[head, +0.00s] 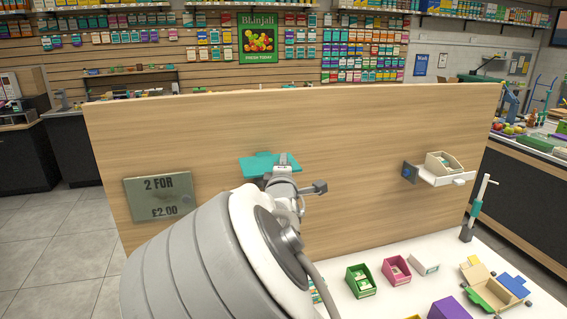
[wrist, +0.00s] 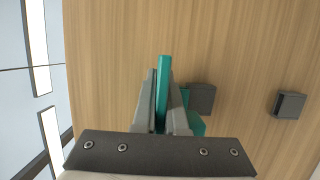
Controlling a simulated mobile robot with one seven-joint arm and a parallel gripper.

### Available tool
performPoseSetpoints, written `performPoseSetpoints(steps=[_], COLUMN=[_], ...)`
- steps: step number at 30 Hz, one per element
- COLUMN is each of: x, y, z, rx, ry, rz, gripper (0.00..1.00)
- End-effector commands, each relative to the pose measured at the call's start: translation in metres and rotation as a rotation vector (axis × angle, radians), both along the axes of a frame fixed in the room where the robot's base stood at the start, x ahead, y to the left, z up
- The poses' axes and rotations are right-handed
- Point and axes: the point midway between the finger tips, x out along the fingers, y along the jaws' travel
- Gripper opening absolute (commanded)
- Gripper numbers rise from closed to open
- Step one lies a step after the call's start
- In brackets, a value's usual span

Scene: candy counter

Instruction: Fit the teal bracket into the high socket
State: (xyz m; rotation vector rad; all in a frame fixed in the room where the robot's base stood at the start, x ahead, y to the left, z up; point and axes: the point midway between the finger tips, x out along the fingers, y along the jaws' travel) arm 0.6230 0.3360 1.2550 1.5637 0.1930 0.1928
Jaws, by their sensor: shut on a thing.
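The teal bracket (head: 256,168) is a flat plate with a small tab, held in front of the wooden panel (head: 350,130). In the wrist view the bracket (wrist: 163,85) shows as a thin upright strip between the fingers, with another teal part beside the right finger. My gripper (head: 283,165) is shut on it, and the fingers also show in the wrist view (wrist: 163,105). Two dark sockets are on the panel there: a nearer one (wrist: 202,98), partly covered by the bracket and finger, and another (wrist: 289,104) farther right. I cannot tell whether the bracket touches the nearer socket.
A price sign (head: 160,197) is on the panel at left. A white shelf (head: 447,179) with a small box (head: 443,162) juts out at right. A green box (head: 359,281), a pink box (head: 396,270) and other goods stand on the white counter below. My arm hides the panel's lower middle.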

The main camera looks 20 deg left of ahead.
Motion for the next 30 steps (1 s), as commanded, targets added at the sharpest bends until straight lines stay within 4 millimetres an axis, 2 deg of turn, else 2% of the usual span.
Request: performPoseSetpoints(steps=[30], x=[0.0], y=[0.0], z=[-0.027], rx=[0.0], ry=[0.0], rz=[0.0], gripper=[0.0])
